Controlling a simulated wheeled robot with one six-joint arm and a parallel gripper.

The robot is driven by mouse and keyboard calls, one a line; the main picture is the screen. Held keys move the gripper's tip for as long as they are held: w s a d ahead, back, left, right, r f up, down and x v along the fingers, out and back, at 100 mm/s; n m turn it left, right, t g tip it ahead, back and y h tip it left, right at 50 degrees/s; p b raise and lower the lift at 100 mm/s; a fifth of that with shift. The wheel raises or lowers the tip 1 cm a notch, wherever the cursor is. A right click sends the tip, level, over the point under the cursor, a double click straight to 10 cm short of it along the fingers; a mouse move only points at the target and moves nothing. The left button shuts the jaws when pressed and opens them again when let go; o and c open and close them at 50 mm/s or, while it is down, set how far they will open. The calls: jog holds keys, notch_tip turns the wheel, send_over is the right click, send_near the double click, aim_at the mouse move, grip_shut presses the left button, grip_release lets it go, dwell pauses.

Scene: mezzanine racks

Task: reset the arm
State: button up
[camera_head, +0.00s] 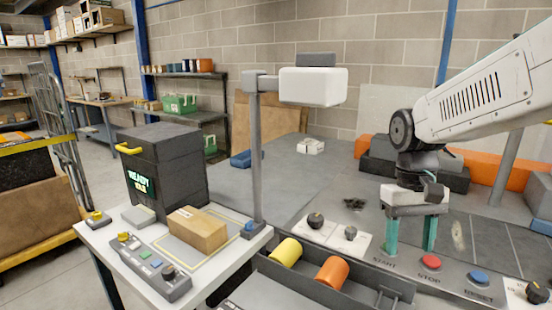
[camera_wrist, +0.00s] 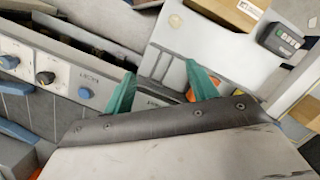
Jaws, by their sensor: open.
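My gripper (camera_head: 411,236) hangs from the white arm on the right side of the head view, pointing down over the grey control panel. Its two green fingers are apart with nothing seen between them. They also show in the wrist view (camera_wrist: 162,90). The left finger is close to the START label, and no START button shows there. A red STOP button (camera_head: 430,262) lies just below the right finger in the picture. A blue RESET button (camera_head: 478,277) lies further right. Whether the fingers touch the panel I cannot tell.
A yellow cylinder (camera_head: 286,252) and an orange cylinder (camera_head: 332,272) lie in a dark trough left of my gripper. A white table (camera_head: 108,238) holds a cardboard box (camera_head: 197,229) and a black READY cabinet (camera_head: 165,172). A grey post (camera_head: 256,165) stands at its edge. Dark knobs (camera_head: 315,221) sit nearby.

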jog(key=s+d+r+t, duration=0.1)
jog(key=s+t, duration=0.2)
jog(key=s, duration=1.5)
jog(key=shift+r+m+t, duration=0.2)
jog(key=shift+m+t, duration=0.1)
jog(key=shift+t, duration=0.1)
